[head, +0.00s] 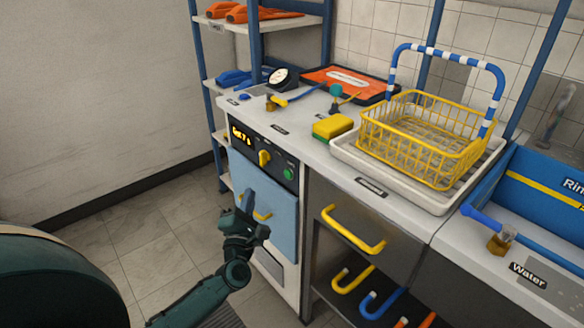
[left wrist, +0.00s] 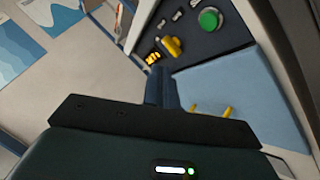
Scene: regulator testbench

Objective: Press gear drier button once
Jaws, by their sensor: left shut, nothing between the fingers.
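The gear drier is the built-in unit with a dark control panel (head: 262,150) and a light blue door (head: 268,198) under the counter. Its panel carries a lit orange display (head: 241,136), a yellow knob (head: 264,158) and a round green button (head: 289,174). In the left wrist view the green button (left wrist: 209,19) is at the top, right of the yellow knob (left wrist: 172,46). My left gripper (head: 246,200) is shut and empty, in front of the door and below the panel. Its closed fingers (left wrist: 161,88) point toward the panel, apart from the button. My right gripper is not in view.
A yellow door handle (head: 262,216) is close to my left gripper. A drawer with a yellow handle (head: 352,232) is to the right. On the counter are a yellow basket (head: 420,140) in a white tray, a sponge (head: 333,126) and a gauge (head: 282,80). Floor at left is clear.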

